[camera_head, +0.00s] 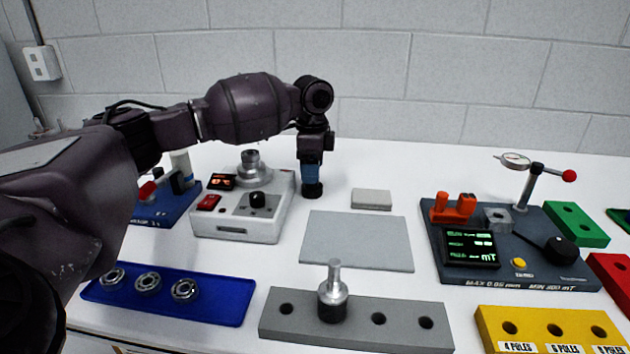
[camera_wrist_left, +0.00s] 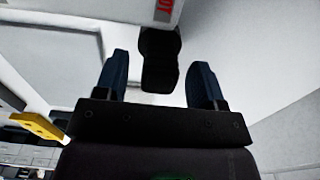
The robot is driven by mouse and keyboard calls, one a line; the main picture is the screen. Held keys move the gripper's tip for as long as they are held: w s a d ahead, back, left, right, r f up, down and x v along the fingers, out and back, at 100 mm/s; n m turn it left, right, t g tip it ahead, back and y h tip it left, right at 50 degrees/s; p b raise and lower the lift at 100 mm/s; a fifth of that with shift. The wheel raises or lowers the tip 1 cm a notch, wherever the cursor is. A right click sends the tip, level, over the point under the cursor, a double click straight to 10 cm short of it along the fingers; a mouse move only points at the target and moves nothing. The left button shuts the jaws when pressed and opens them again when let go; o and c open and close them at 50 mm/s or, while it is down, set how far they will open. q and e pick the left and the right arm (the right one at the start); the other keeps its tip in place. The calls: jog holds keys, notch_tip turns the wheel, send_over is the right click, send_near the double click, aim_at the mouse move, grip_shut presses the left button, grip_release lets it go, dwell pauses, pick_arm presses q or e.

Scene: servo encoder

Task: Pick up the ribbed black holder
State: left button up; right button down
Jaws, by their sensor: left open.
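My left gripper (camera_head: 311,172) points straight down, just right of the grey-white machine. Its blue fingers are over a small black upright piece (camera_head: 312,190), which I take to be the ribbed black holder; its ribs are too small to make out. In the left wrist view the gripper (camera_wrist_left: 161,58) is open, one finger on each side of the black holder (camera_wrist_left: 160,72), with gaps on both sides. The fingers hide the holder's upper part in the head view. My right gripper does not show.
The grey-white machine (camera_head: 230,222) stands close left of the holder. A grey mat (camera_head: 357,240) and a small grey block (camera_head: 371,199) lie to the right. A grey rack (camera_head: 400,330) bears a black collar with a metal pin (camera_head: 332,300). A blue bearing tray (camera_head: 215,306) is front left.

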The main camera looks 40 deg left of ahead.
pick_arm(q)
jog(key=shift+r, duration=0.2)
jog(key=shift+c, duration=0.8)
jog(key=c, duration=0.7)
jog(key=shift+c, duration=0.8)
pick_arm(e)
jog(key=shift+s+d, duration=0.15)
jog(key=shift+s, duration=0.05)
